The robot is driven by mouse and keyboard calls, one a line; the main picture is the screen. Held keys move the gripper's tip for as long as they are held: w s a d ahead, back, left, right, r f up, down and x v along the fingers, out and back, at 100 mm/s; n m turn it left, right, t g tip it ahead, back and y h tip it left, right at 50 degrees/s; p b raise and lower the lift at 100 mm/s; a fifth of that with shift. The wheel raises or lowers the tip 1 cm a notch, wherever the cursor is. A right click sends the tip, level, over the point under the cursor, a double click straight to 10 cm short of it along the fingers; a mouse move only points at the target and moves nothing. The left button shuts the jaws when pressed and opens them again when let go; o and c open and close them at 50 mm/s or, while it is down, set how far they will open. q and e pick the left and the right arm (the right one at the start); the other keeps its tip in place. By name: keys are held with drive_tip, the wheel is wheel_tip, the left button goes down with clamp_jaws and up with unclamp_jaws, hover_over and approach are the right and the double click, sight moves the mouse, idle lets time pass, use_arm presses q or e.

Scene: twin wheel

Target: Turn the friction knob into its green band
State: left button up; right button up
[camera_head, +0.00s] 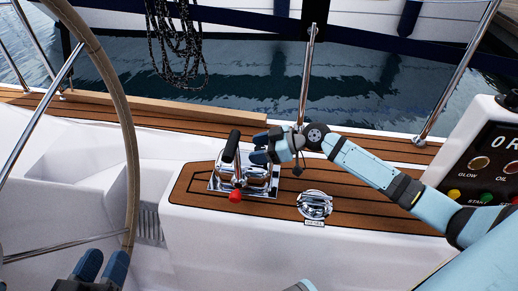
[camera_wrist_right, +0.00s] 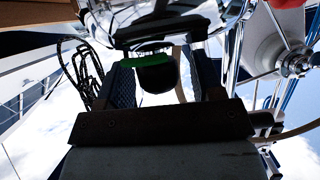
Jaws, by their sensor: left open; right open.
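A chrome control unit (camera_head: 258,182) stands on the teak-topped console, with a black lever handle (camera_head: 231,147) and a red knob (camera_head: 235,196). My right gripper (camera_head: 259,150) is at the back right side of this unit, open. In the right wrist view its two fingers (camera_wrist_right: 163,75) stand on either side of a dark rounded knob (camera_wrist_right: 158,78), with a green band (camera_wrist_right: 150,60) just above it. I cannot tell whether the fingers touch the knob. In the head view the gripper and chrome housing hide this knob. My left gripper (camera_head: 102,266) is open and empty at lower left.
A steering wheel rim (camera_head: 128,130) rises at left. A metal post (camera_head: 308,75) stands behind. An instrument panel (camera_head: 490,160) is at far right.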

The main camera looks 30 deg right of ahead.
use_arm(q)
drive_tip(key=shift+r, duration=0.15)
use_arm(e)
drive_tip(key=shift+c, duration=0.4)
drive_tip(key=c, duration=0.8)
drive_tip(key=shift+r+t+p, duration=0.25)
drive_tip(key=shift+t+p, duration=0.05)
drive_tip(key=shift+p, duration=0.45)
drive_tip(key=shift+c, duration=0.2)
drive_tip(key=shift+m+h+p, duration=0.4)
drive_tip(key=shift+p, duration=0.1)
drive_tip(key=shift+f+m+t+p, duration=0.15)
drive_tip(key=shift+m+t+p, duration=0.15)
drive_tip(key=shift+t+p, duration=0.15)
use_arm(q)
drive_tip(key=shift+s+r+n+t, duration=0.15)
drive_tip(key=shift+r+n, duration=0.1)
drive_tip(key=shift+r, duration=0.4)
drive_tip(key=shift+s+r+n+t, duration=0.15)
drive_tip(key=shift+r+n, duration=0.1)
drive_tip(key=shift+r, duration=0.35)
use_arm(e)
drive_tip(key=shift+f, duration=0.1)
use_arm(q)
drive_tip(key=shift+d, duration=0.1)
